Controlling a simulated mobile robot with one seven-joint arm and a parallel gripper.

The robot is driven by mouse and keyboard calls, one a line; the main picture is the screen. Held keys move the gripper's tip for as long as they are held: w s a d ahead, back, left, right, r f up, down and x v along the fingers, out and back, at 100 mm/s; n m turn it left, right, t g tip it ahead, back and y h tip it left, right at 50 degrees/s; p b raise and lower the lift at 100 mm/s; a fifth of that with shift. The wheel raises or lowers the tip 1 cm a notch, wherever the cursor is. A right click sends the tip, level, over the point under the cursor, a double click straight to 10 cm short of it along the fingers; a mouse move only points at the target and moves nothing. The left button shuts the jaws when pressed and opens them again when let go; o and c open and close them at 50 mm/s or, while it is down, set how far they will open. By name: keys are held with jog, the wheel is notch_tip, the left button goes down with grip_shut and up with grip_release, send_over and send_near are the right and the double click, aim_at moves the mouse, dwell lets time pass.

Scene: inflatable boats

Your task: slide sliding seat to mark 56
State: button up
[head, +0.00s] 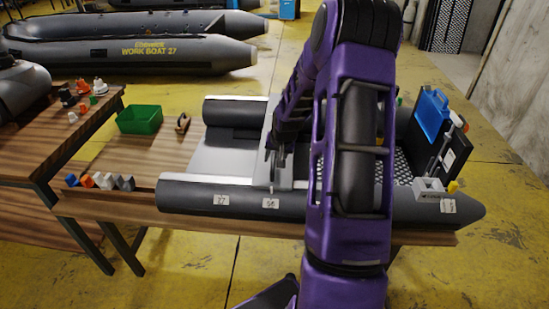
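A small grey inflatable boat (200,190) rests on a wooden table. A light grey seat (262,174) lies across it, left of my arm, spanning between the two tubes. White number tags sit on the near tube: one (222,200) seems to read 27. Another tag (270,203) is just below the seat's near end, its number too small to read surely. A third tag (448,206) near the bow is unreadable. My gripper (275,158) points down at the seat. I cannot tell whether it touches the seat or whether its fingers are closed. My purple arm hides the boat's middle.
Left on the table are a green bin (140,119), a wooden-handled tool (183,122) and several small blocks (100,181). A blue case (432,113) and a grey box (429,188) stand at the bow. Large boats (130,50) lie behind.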

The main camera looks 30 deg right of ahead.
jog(key=p+v, duration=0.2)
jog(key=v, duration=1.5)
jog(key=shift+r, duration=0.2)
jog(key=shift+a, duration=0.1)
